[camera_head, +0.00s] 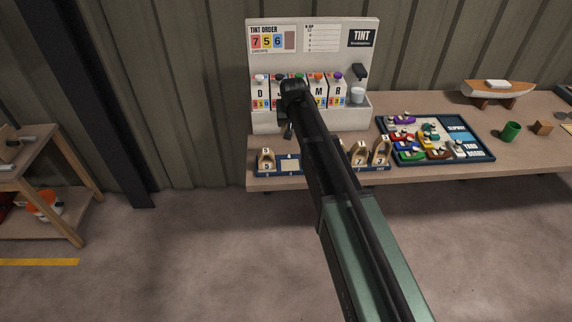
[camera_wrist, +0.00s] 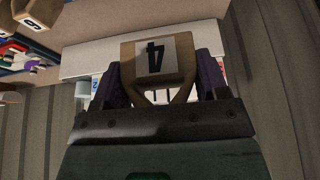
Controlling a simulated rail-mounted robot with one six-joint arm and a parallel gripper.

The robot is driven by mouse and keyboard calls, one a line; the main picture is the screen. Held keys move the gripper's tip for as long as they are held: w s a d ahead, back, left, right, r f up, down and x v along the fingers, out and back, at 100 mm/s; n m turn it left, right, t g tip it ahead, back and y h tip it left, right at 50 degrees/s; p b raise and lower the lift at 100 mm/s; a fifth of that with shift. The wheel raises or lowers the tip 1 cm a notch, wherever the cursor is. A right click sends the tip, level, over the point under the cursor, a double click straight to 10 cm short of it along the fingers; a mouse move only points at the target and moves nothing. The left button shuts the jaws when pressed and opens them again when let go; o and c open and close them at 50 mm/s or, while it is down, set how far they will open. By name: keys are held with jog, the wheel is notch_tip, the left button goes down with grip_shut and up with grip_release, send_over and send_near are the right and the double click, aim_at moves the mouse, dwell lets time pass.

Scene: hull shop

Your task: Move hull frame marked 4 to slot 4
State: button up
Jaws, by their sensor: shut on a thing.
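My gripper (camera_wrist: 158,78) is shut on the wooden hull frame marked 4 (camera_wrist: 155,58), which sits between its two dark fingers. Its white label reads upside down in the wrist view. In the head view my gripper (camera_head: 288,128) is above the blue slot rack (camera_head: 277,172) on the bench, and the held frame is hidden there. An empty pale slot (camera_head: 290,165) shows just below my gripper. A frame marked 5 (camera_head: 266,160) stands left of it. A frame marked 7 (camera_head: 360,154) and another frame (camera_head: 381,151) stand at the right. My arm hides the rack's middle; slot 4 cannot be identified.
The white tint stand (camera_head: 312,40) with several numbered dispensers rises behind the rack. A blue-edged tray (camera_head: 470,152) of colored pieces lies to the right.

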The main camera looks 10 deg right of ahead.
aim_at(290, 163)
notch_tip(290, 163, down, 19)
jog(key=b, duration=1.7)
jog(key=shift+r, duration=0.35)
jog(key=shift+f, duration=0.2)
jog(key=o, duration=0.7)
jog(key=shift+r, duration=0.15)
